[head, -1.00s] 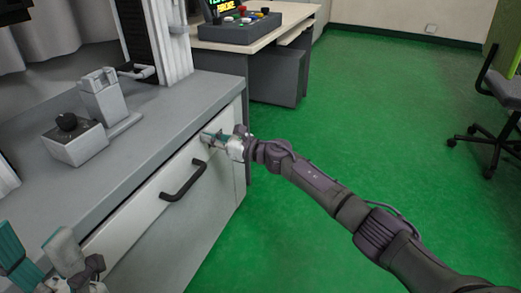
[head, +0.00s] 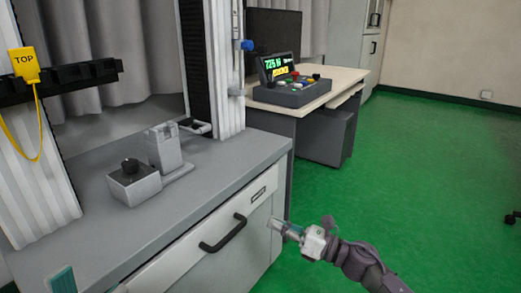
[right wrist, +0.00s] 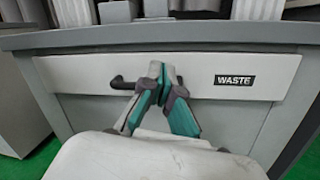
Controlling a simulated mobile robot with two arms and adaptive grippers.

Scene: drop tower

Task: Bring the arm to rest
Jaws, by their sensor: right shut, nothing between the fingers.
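My right gripper (head: 277,223) is at the right end of the cabinet front in the head view, below and right of the WASTE label (head: 258,194). In the right wrist view its teal fingers (right wrist: 160,80) are together with nothing between them. The drawer (right wrist: 270,72) with a black handle (head: 222,233) is in front of it; no open gap shows. Whether the fingertips touch the drawer front cannot be told. Only a teal finger part of my left gripper (head: 63,281) shows at the lower left; its opening is hidden.
The grey cabinet top (head: 225,158) carries the tower frame, a knob box (head: 133,184) and a grey clamp block (head: 164,147). A yellow TOP tag (head: 24,66) hangs at left. A desk with a control console (head: 290,92) stands behind. Green floor (head: 430,190) is free at right.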

